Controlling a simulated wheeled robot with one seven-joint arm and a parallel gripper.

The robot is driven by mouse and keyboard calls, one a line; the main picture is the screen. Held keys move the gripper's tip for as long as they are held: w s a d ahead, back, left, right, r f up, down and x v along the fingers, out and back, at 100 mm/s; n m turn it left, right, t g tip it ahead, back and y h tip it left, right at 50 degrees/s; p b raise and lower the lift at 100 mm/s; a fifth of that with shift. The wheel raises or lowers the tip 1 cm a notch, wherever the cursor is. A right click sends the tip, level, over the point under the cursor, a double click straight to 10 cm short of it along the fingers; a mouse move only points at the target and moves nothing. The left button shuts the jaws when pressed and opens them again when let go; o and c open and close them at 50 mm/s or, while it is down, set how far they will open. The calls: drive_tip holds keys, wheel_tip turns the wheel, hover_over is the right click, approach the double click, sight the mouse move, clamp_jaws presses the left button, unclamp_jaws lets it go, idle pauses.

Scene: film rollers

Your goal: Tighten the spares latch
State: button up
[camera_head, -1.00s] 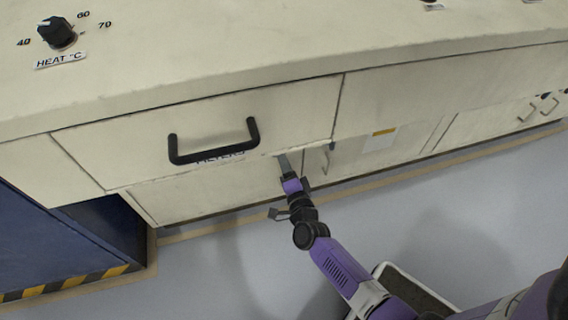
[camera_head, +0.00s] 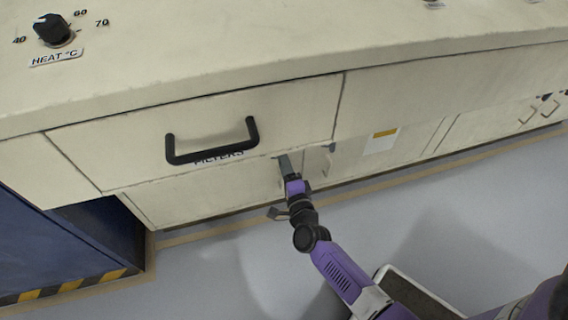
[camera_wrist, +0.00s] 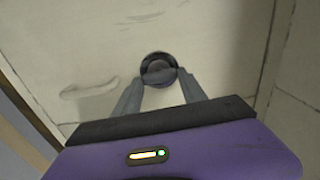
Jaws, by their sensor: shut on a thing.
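A round dark latch knob (camera_wrist: 158,68) sits on the cream cabinet front in the wrist view. My gripper (camera_wrist: 161,82) has its two grey fingers on either side of the knob and is shut on it. In the head view my gripper (camera_head: 284,164) reaches the cabinet front just below the lower edge of the drawer, and the fingers and overhang hide the knob there. I cannot read any label naming this latch.
A drawer with a black handle (camera_head: 212,142) is above left of my gripper; its label is partly hidden. Another small dark fitting (camera_head: 330,148) is to the right. A HEAT knob (camera_head: 52,30) is on the top. Open floor (camera_head: 450,220) lies in front.

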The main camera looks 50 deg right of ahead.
drive_tip(key=o, duration=1.4)
drive_tip(key=shift+c, duration=0.2)
drive_tip(key=p+v, duration=0.2)
drive_tip(key=v, duration=0.6)
drive_tip(key=shift+w, duration=0.1)
